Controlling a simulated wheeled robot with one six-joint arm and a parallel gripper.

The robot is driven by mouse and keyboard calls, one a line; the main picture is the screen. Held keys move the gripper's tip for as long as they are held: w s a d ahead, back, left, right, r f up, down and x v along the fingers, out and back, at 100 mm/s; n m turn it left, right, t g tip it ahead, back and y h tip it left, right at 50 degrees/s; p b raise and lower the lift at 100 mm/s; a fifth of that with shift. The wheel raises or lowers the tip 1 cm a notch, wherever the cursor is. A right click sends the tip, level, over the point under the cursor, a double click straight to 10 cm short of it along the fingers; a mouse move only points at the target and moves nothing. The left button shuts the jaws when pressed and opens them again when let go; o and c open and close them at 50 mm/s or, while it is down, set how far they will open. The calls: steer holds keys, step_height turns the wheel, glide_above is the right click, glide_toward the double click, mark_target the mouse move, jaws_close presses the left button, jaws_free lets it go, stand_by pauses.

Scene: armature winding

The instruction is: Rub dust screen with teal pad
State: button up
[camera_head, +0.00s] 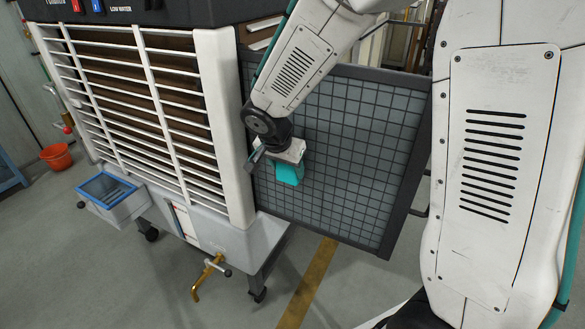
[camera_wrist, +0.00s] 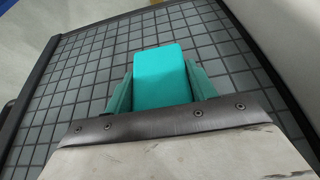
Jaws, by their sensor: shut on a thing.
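The dust screen (camera_head: 352,150) is a dark-framed panel with a grey grid, standing tilted at the right side of the white cooler. It also fills much of the wrist view (camera_wrist: 84,85). The teal pad (camera_head: 287,174) is a small bright block, seen in the wrist view (camera_wrist: 162,75) between the two fingers. My gripper (camera_wrist: 160,88) is shut on the pad and holds it in front of the screen, left of its middle. In the head view my gripper (camera_head: 284,162) partly hides the pad. I cannot tell whether the pad touches the grid.
The cooler (camera_head: 219,120) with white louvres stands directly left of the screen. A brass tap (camera_head: 207,275) sticks out low at its front. Floor below the screen is clear.

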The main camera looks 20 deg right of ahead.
steer(key=shift+w+a+r, duration=1.1)
steer(key=shift+w+a, duration=0.8)
steer(key=shift+w, duration=0.45)
steer(key=shift+s+d, duration=2.05)
steer(key=shift+s, duration=0.4)
steer(key=shift+s+d, duration=2.05)
steer(key=shift+s, duration=0.4)
steer(key=shift+s+d, duration=2.05)
steer(key=shift+s, duration=0.4)
steer(key=shift+s+a, duration=0.95)
steer(key=shift+a, duration=0.25)
steer(key=shift+w, duration=0.1)
